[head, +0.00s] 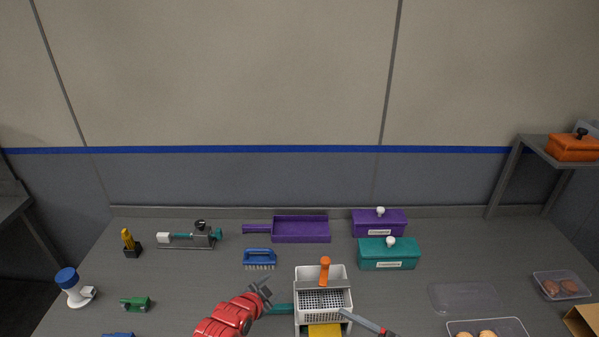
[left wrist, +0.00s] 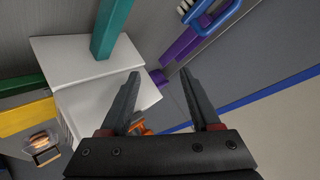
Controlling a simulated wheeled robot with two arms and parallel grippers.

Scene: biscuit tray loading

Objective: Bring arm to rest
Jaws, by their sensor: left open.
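My left gripper (head: 265,287) comes in from the lower left in the head view, red with grey fingers. Its fingers are apart and empty in the left wrist view (left wrist: 162,92). It is just left of a white box-shaped device (head: 340,272) with a perforated grey top, an orange knob (head: 325,264) and a teal handle (head: 282,309) on its left side. The white device also shows in the left wrist view (left wrist: 72,72), behind the fingers, with its teal handle (left wrist: 112,24). I cannot tell whether the gripper touches it. My right gripper does not show clearly.
A blue brush (head: 260,259) and purple scoop tray (head: 300,230) lie behind the gripper. Purple (head: 366,229) and teal (head: 372,260) lidded boxes stand back right. Clear trays (head: 465,297) lie at right. A green item (head: 136,304) and white-blue dispenser (head: 76,290) stand left. The table's left-middle is clear.

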